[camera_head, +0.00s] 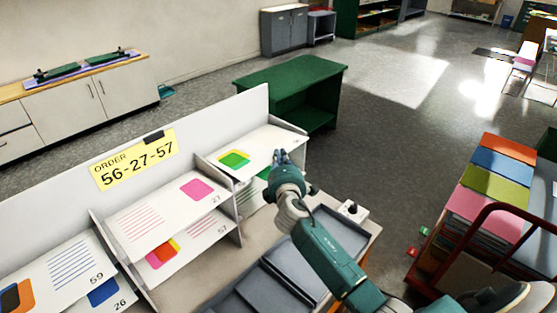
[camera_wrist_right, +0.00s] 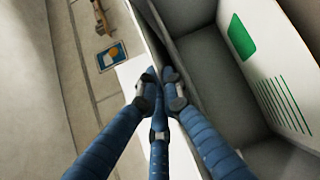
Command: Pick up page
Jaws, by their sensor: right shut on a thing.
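My right gripper (camera_head: 281,156) is at the right edge of a white page (camera_head: 258,146) on the upper right shelf, and is shut on it. In the right wrist view, the fingers of my right gripper (camera_wrist_right: 160,82) are closed together beside a white page edge (camera_wrist_right: 131,72). A lower page (camera_wrist_right: 275,70) with a green square and green lines lies in the compartment below. My left gripper is not in view.
Other pages on the sorter are page 27 (camera_head: 155,211), page 57 (camera_head: 190,250), page 59 (camera_head: 65,261) and page 26 (camera_head: 115,297). A yellow sign (camera_head: 134,160) reads "ORDER 56-27-57". Grey trays (camera_head: 262,288) lie in front. A red cart (camera_head: 440,245) stands at right.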

